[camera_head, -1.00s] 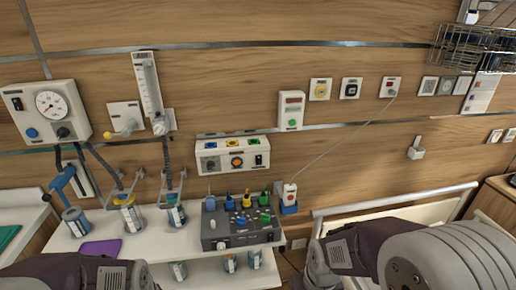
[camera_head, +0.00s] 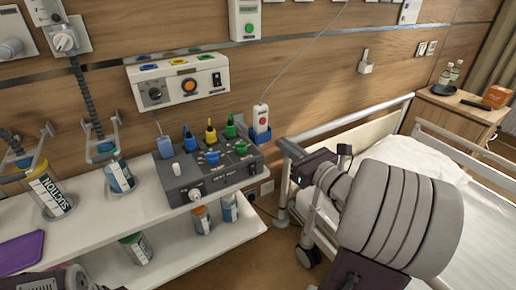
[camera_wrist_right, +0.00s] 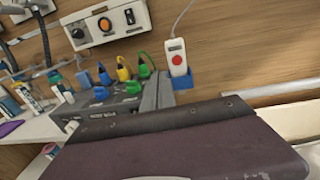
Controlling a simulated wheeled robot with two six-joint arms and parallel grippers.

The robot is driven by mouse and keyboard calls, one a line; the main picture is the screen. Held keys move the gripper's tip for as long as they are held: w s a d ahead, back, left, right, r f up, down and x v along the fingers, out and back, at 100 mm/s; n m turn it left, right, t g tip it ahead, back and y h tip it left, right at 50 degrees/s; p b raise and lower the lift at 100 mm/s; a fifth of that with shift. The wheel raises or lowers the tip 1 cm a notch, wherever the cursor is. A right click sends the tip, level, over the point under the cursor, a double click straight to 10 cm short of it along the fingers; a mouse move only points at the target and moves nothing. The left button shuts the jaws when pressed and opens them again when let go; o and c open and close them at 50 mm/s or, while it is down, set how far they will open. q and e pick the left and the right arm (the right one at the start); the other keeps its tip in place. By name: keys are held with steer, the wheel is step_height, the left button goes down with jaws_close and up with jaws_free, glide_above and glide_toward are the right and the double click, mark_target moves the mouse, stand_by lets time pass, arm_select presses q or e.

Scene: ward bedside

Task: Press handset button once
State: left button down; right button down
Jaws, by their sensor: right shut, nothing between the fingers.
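The handset (camera_head: 262,119) is white with a red button and a cord running up to the wall. It stands upright in a blue holder (camera_head: 260,136) at the right end of the equipment shelf. It also shows in the right wrist view (camera_wrist_right: 177,57), its red button facing me. My right gripper (camera_head: 284,148) is shut and empty, below and right of the handset, apart from it.
A grey control box (camera_head: 210,172) with coloured plugs stands left of the handset on the white shelf (camera_head: 95,240). A wall panel (camera_head: 178,83) is above it. A bed with a rail (camera_head: 355,122) is at the right. A bedside cabinet (camera_head: 450,112) stands behind it.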

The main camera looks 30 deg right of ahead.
steer(key=s+d+f+h, duration=0.2)
steer(key=d, duration=0.1)
arm_select(q)
steer(key=f+b, duration=0.2)
steer(key=shift+s+d+f, duration=0.15)
steer(key=shift+d+f, duration=0.05)
steer(key=shift+f, duration=0.2)
arm_select(e)
glide_toward(263, 122)
steer(key=shift+m, duration=0.4)
steer(key=w, duration=0.7)
steer(key=shift+a, duration=0.1)
steer(key=shift+s, duration=0.1)
